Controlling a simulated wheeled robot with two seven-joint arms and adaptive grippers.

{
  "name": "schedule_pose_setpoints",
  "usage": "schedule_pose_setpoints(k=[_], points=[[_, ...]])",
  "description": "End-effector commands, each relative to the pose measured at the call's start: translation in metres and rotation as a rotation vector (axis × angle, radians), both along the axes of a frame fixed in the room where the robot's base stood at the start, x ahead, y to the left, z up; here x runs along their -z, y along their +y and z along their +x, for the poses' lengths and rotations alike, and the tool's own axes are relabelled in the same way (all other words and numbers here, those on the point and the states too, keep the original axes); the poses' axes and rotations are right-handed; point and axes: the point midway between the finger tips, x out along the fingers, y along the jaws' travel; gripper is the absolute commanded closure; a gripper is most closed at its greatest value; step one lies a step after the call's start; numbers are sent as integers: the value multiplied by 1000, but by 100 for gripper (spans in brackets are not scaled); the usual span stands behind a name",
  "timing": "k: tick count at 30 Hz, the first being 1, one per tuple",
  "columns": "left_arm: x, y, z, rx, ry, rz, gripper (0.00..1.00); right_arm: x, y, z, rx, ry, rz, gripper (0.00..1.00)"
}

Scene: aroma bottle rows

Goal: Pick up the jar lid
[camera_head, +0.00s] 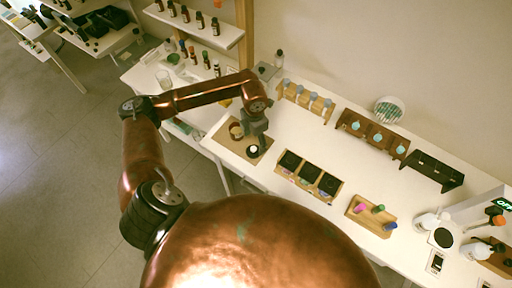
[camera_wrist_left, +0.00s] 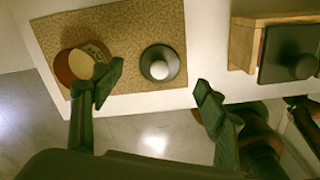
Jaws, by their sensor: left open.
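The jar lid (camera_wrist_left: 174,76), a dark disc with a pale round knob, lies on the cork mat (camera_wrist_left: 145,20) in the left wrist view. In the head view the lid (camera_head: 253,151) is partly covered by my gripper. A brown jar (camera_wrist_left: 70,68) with a pale inside stands left of the lid on the mat. My left gripper (camera_wrist_left: 156,90) is open and empty. Its fingers are spread to either side of the lid in the wrist picture, with the lid a little above the line between the tips. I cannot tell the height gap. My right gripper is not in view.
A wooden holder with dark square lids (camera_head: 308,174) stands right of the mat. Wooden racks (camera_head: 370,133) line the back. Bottles (camera_head: 206,60) stand on the left part of the table. The table edge runs close in front of the mat.

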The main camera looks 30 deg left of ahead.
Motion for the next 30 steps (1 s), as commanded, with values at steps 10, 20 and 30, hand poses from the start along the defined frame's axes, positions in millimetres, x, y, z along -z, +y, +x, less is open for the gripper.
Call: schedule_pose_setpoints(k=[10, 20, 30], points=[[44, 0, -4, 0, 1, -4, 33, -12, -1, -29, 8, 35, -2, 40], [58, 0, -3, 4, -2, -2, 33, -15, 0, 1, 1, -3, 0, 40], [57, 0, -3, 3, -2, -2, 53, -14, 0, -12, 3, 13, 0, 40]])
